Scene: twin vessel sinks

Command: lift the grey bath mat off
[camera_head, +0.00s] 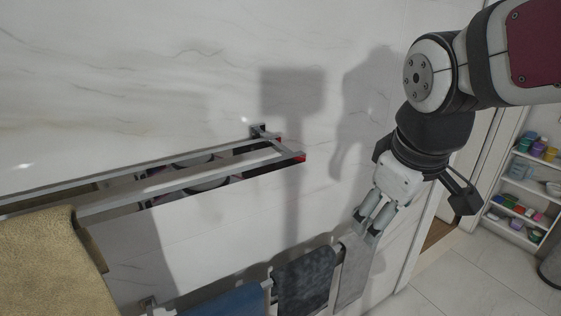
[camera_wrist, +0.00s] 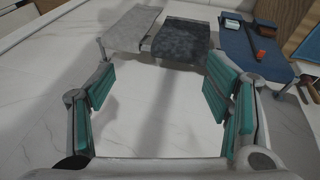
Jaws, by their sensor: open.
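A light grey cloth (camera_head: 352,270) and a dark mottled grey cloth (camera_head: 303,281) hang side by side on the lower wall rail. I cannot tell for certain which is the bath mat. In the wrist view the light grey cloth (camera_wrist: 131,28) and the dark grey cloth (camera_wrist: 181,41) lie beyond the fingertips. My gripper (camera_head: 367,222) is above the light grey cloth in the head view, near its top. In the wrist view my gripper (camera_wrist: 162,95) is open, with nothing between its teal finger pads.
A blue cloth (camera_head: 232,300) hangs left of the dark one. A metal rack (camera_head: 185,181) juts from the wall above, with a tan towel (camera_head: 48,255) over its left part. Shelves with small items (camera_head: 520,190) stand at right. The tiled floor (camera_head: 460,275) is clear.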

